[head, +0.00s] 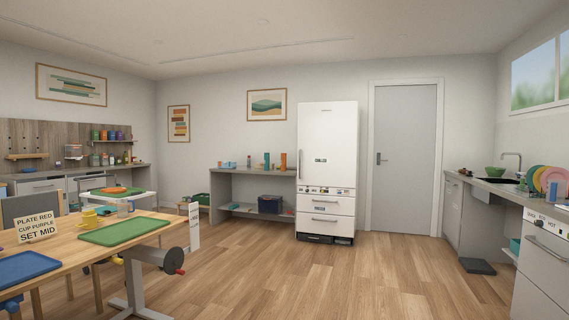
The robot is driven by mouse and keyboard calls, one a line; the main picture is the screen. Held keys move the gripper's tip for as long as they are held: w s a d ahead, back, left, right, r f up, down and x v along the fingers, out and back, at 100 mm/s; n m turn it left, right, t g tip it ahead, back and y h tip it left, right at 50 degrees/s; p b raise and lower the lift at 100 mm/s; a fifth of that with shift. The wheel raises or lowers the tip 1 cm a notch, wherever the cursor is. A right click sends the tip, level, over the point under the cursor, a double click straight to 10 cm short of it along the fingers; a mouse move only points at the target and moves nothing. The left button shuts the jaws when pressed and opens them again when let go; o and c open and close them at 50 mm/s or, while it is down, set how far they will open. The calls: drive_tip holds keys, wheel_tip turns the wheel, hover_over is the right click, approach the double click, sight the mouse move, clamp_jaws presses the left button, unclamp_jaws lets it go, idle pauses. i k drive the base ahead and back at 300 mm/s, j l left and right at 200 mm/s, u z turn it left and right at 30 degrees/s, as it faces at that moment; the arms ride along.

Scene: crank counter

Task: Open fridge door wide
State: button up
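The tall white fridge (335,135) stands against the back wall, right of centre, across the room. Its large upper door is shut, and a thin dark upright handle (299,164) runs along the door's left edge. Two white drawers (325,221) with bar handles sit below the door, under a narrow strip of small labels. My gripper does not show in this view.
Open wood floor (300,280) lies before the fridge. A wooden table (60,252) with a crank (174,261) stands at the left. A low shelf unit (228,173) is left of the fridge, a grey door (404,155) right. A sink counter (463,205) lines the right.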

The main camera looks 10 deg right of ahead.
sight(327, 132)
drive_tip(key=z, duration=0.3)
drive_tip(key=i+z, duration=0.1)
drive_tip(key=i, duration=6.2)
drive_tip(key=i+u, duration=0.1)
drive_tip(key=i, duration=1.65)
